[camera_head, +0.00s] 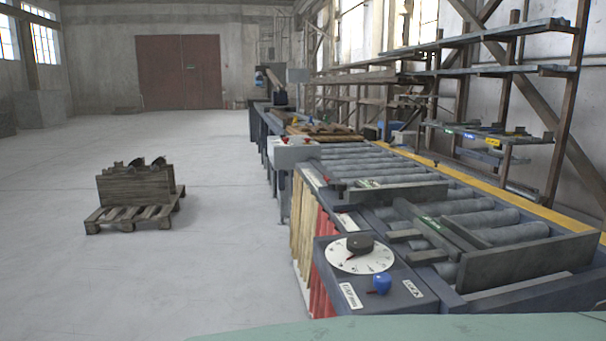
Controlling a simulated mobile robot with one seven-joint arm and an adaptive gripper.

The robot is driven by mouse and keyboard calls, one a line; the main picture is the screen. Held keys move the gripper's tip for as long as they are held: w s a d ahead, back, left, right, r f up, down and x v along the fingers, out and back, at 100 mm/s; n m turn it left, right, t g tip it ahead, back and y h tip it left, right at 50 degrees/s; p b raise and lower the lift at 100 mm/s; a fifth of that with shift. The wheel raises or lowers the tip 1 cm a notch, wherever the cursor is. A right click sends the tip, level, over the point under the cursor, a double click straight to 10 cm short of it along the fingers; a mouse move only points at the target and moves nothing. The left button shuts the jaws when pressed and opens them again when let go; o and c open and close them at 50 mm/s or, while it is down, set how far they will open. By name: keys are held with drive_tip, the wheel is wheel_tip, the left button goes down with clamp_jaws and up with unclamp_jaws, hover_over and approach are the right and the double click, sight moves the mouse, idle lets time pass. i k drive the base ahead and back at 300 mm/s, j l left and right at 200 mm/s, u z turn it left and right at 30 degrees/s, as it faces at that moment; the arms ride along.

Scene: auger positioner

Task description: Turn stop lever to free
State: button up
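A dark control box (329,265) stands at the near end of the roller conveyor. On its top is a white round dial (345,262) with a black knob (360,243). A blue knob or lever (381,283) sits in front of the dial, between two white labels (351,295) (412,288) whose text is too small to read surely. A small red handle (326,180) shows farther back at the conveyor's left edge. I cannot tell for certain which one is the stop lever, or its setting. My gripper is not in view.
The roller conveyor (370,162) runs away from me, with a dark stop plate (520,263) and bars across its near rollers. A wooden pallet with a crate (136,186) stands on the left floor. Racks (470,70) line the right wall. The left floor is mostly clear.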

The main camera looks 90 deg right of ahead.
sight(331, 184)
drive_tip(key=i+z, duration=0.2)
drive_tip(key=z, duration=0.25)
drive_tip(key=i+z, duration=0.2)
drive_tip(key=z, duration=0.25)
drive_tip(key=i+j+z, duration=0.1)
drive_tip(key=z, duration=0.4)
drive_tip(key=i+z, duration=0.2)
drive_tip(key=z, duration=0.3)
drive_tip(key=i+j+z, duration=0.15)
drive_tip(key=z, duration=0.3)
drive_tip(key=i+j+z, duration=0.15)
drive_tip(key=z, duration=0.35)
